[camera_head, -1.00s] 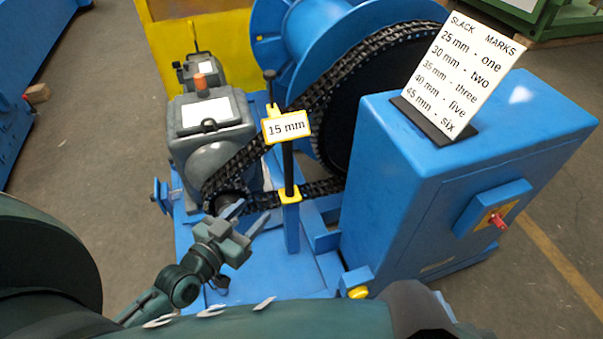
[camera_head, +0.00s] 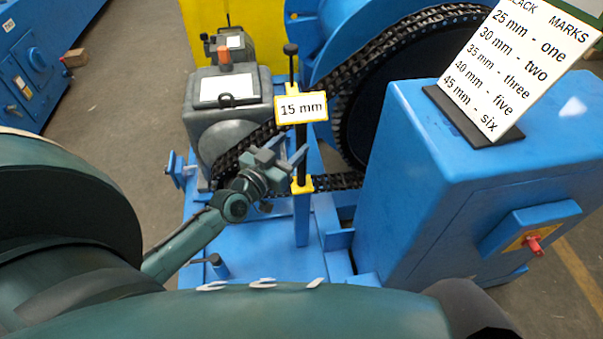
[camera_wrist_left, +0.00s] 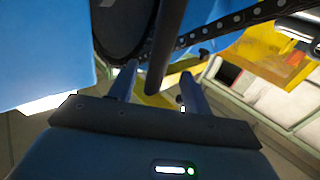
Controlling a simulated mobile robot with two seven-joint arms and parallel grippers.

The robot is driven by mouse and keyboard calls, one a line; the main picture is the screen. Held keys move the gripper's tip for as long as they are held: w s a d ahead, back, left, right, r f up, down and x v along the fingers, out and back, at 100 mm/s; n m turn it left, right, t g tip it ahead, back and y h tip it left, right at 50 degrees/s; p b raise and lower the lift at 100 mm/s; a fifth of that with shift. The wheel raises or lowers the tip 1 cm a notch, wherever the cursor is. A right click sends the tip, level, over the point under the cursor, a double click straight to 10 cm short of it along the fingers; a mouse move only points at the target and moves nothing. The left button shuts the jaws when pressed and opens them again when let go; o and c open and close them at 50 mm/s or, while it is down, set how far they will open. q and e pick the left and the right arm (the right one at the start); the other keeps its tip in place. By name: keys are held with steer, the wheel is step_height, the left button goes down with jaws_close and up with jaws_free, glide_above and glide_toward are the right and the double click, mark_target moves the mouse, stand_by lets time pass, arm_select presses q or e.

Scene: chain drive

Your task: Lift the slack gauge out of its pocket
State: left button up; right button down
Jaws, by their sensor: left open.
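The slack gauge is a dark upright rod with a black knob on top and a yellow-edged "15 mm" tag (camera_head: 301,108). It stands in a blue post (camera_head: 302,222) with a yellow collar (camera_head: 302,185) at its top; the rod's lower end is hidden. My left gripper (camera_head: 290,150) is open beside the rod, below the tag and above the collar. In the left wrist view, the dark rod (camera_wrist_left: 168,40) shows between the two spread fingers (camera_wrist_left: 158,72); I cannot tell whether they touch it. My right gripper is not in view.
The chain (camera_head: 372,62) and large wheel are close behind the gauge. A grey motor unit (camera_head: 232,100) stands to the left. A blue cabinet (camera_head: 425,190) with a slack-marks sign (camera_head: 522,62) stands to the right. The blue base plate (camera_head: 262,245) is mostly clear in front.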

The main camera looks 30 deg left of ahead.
mark_target(297, 138)
arm_select(q)
steer(key=w, duration=0.4)
steer(key=shift+w+d+f+b, duration=0.25)
steer(key=shift+w+d+b, duration=0.05)
steer(key=shift+d+b, duration=0.1)
jaws_close()
stand_by(1.0)
steer(key=shift+a+r, duration=0.1)
steer(key=shift+r, duration=0.25)
